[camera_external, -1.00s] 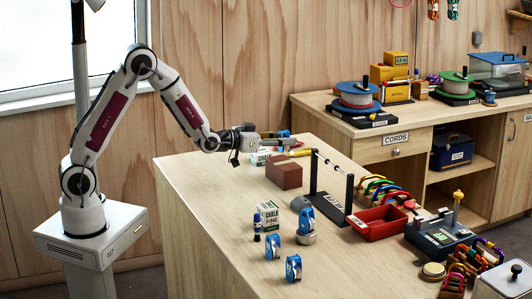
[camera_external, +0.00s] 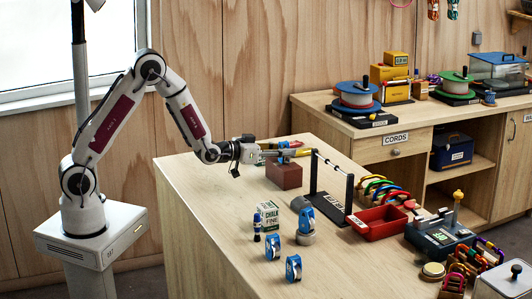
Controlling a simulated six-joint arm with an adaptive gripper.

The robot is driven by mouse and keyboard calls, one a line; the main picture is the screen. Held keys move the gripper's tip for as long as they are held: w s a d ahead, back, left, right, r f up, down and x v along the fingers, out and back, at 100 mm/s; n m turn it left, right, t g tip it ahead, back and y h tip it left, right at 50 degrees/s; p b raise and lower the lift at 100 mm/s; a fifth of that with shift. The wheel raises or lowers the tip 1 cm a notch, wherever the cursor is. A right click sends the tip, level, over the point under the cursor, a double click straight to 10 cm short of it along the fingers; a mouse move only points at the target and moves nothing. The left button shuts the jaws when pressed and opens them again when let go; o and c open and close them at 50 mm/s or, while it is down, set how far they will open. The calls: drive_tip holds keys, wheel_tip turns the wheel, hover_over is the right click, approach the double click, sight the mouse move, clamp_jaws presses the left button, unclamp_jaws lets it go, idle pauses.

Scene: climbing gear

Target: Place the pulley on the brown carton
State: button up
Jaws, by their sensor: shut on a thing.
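The brown carton (camera_external: 284,176) stands on the workbench, left of the black rail frame. My gripper (camera_external: 284,149) reaches in from the left, over the carton in the picture. It is shut on a small blue thing, apparently the pulley (camera_external: 291,144), mostly hidden by the fingers. I cannot tell whether the pulley touches the carton's top or hangs above it.
A black rail frame (camera_external: 331,188) stands close right of the carton. A chalk box (camera_external: 268,216) and several blue devices, including one at the front (camera_external: 293,268), stand nearer the camera. A red tray (camera_external: 378,222) lies right. The bench's left part is clear.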

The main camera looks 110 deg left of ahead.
drive_tip(key=shift+f, duration=0.15)
drive_tip(key=o, duration=1.2)
drive_tip(key=shift+o, duration=0.2)
drive_tip(key=shift+r, duration=0.2)
drive_tip(key=v, duration=1.2)
drive_tip(key=shift+f, duration=0.15)
